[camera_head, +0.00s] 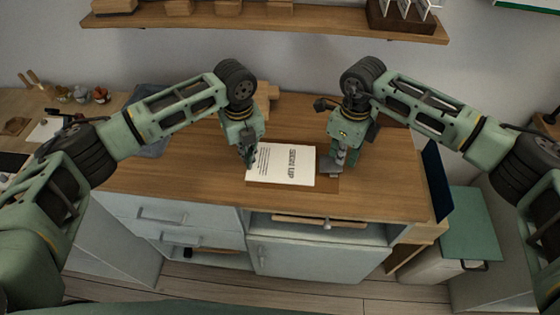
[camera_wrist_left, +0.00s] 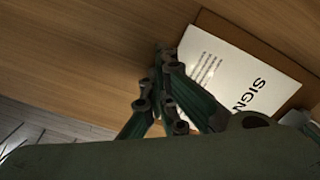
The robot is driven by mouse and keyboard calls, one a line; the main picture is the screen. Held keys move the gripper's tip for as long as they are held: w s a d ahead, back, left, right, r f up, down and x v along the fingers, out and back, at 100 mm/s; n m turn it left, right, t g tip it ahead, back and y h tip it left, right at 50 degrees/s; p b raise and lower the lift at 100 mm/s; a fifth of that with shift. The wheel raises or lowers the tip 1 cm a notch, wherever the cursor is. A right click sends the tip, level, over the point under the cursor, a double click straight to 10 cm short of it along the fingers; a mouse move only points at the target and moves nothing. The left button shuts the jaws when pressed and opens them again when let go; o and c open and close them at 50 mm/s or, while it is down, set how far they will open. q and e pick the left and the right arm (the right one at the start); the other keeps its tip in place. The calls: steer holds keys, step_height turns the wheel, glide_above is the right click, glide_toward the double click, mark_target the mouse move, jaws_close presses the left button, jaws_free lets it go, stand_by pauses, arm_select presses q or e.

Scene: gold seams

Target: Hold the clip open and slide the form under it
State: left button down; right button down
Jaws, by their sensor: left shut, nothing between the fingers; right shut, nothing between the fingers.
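The white form (camera_head: 284,161), with large dark lettering, lies on a brown clipboard (camera_head: 325,184) on the wooden counter. Its right edge ends close to the grey metal clip (camera_head: 327,167); I cannot tell whether any of it is under the clip. My left gripper (camera_head: 249,163) is shut and empty at the form's left edge. In the left wrist view the fingers (camera_wrist_left: 162,58) are beside the form (camera_wrist_left: 225,65) and the clipboard's brown edge (camera_wrist_left: 255,38) shows. My right gripper (camera_head: 339,164) is shut and empty at the clip, partly hiding it; contact is unclear.
The counter (camera_head: 180,170) is clear to the left and in front of the clipboard. A wooden block (camera_head: 267,90) stands behind. A shelf (camera_head: 270,20) hangs on the wall above. A side desk (camera_head: 20,105) with small items is at the left.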

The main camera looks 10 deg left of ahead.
mark_target(271, 161)
arm_select(q)
steer(key=shift+s+d, duration=0.1)
steer(key=shift+d, duration=2.5)
stand_by(1.7)
steer(key=shift+r, duration=0.1)
stand_by(0.4)
steer(key=shift+a+r, duration=0.25)
steer(key=shift+r, duration=0.25)
steer(key=shift+d, duration=0.25)
steer(key=shift+d, duration=0.7)
steer(key=shift+f, duration=0.5)
stand_by(1.2)
